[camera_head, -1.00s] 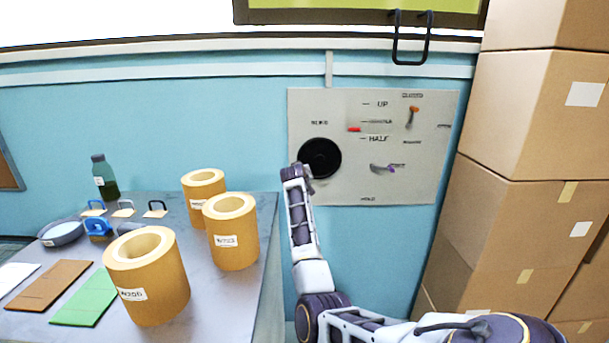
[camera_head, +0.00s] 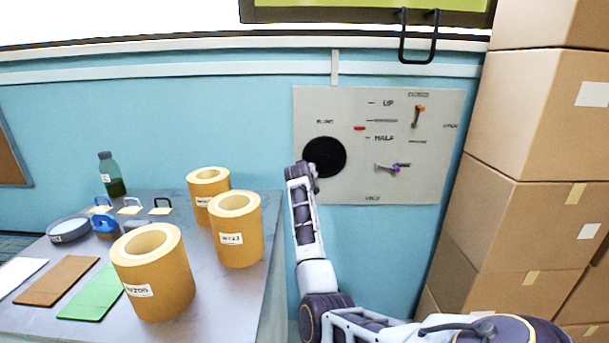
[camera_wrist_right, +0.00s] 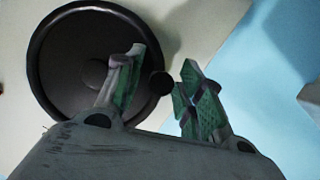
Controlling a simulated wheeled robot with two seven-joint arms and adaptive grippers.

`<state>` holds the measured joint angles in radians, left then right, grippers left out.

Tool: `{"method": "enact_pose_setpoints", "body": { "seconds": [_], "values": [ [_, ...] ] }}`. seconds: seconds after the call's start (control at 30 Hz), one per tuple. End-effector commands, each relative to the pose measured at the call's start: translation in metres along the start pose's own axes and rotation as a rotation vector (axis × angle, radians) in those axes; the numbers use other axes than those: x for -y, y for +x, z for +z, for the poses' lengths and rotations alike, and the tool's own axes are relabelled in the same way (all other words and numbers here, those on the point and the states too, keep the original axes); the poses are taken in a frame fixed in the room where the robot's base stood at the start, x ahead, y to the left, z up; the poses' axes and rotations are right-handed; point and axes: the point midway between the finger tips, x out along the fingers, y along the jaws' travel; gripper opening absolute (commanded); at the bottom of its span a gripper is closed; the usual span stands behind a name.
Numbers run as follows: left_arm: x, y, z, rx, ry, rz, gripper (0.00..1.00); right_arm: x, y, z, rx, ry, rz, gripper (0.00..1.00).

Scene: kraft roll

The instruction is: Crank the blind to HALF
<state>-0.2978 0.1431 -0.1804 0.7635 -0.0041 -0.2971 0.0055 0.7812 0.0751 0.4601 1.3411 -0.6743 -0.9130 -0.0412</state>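The grey wall panel (camera_head: 308,105) carries a black round crank wheel (camera_head: 325,150) at its left. Beside it is a scale marked UP and HALF, and a red pointer (camera_head: 359,128) sits between these two marks, a little above HALF. My right gripper (camera_head: 303,172) is at the wheel's lower left edge. In the right wrist view the wheel (camera_wrist_right: 60,60) fills the upper left. Contact is unclear. My left gripper is not in view.
An orange-handled lever (camera_head: 419,112) and a purple-tipped lever (camera_head: 394,168) are on the panel's right. Stacked cartons (camera_head: 530,120) stand right of it. A table (camera_head: 215,290) at left holds several tan rolls (camera_head: 160,285). A black hook (camera_head: 402,50) hangs above.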

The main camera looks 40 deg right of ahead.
Motion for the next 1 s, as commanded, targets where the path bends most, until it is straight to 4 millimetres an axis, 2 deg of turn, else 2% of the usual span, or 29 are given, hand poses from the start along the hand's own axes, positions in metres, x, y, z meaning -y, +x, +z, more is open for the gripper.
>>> {"method": "enact_pose_setpoints", "body": {
  "seconds": [0.37, 1.0],
  "values": [
    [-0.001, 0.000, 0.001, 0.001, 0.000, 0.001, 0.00, 0.001, -0.027, 0.000, -0.002, 0.000, -0.001, 0.38],
    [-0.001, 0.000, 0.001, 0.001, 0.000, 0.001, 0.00, 0.001, -0.088, 0.000, -0.002, 0.000, -0.001, 0.38]
  ]
}}
